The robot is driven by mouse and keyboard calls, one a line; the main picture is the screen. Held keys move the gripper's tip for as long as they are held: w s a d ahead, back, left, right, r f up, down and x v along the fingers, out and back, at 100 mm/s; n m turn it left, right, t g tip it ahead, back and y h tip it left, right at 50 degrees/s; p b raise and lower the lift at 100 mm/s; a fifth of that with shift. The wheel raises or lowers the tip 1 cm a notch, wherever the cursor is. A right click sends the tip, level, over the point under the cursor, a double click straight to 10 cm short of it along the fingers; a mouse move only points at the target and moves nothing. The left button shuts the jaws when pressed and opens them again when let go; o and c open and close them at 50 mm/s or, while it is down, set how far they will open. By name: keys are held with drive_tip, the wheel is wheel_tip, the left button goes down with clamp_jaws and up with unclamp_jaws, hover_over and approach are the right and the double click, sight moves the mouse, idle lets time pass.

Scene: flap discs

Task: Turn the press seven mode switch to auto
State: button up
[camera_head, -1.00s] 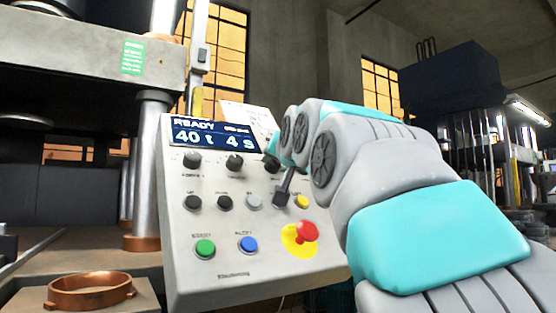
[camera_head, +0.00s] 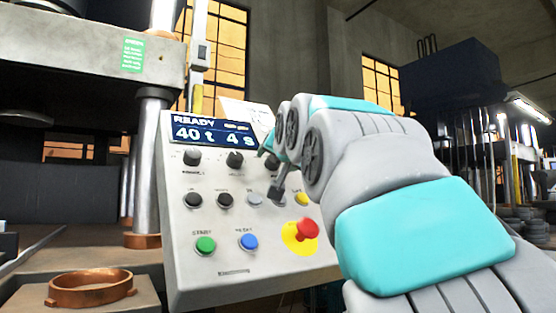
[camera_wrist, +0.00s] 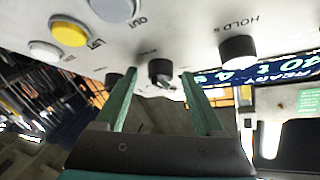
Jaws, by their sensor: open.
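The press control panel (camera_head: 222,262) faces me, with a lit screen (camera_head: 212,132) reading READY, 40 t and 4 s. Contact cannot be told. In the head view my gripper (camera_head: 266,146) is small and partly hidden at the panel's upper right.
The HOLD s knob (camera_wrist: 238,50) is beside the right finger in the wrist view. A yellow button (camera_wrist: 68,32) is at the left. The red emergency stop (camera_head: 306,230) sticks out below my arm. A copper ring (camera_head: 90,288) lies on a block at lower left.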

drive_tip(key=shift+s, duration=0.1)
drive_tip(key=b+v, duration=0.1)
drive_tip(key=v, duration=0.6)
drive_tip(key=shift+s, duration=0.35)
drive_tip(key=shift+d, duration=0.1)
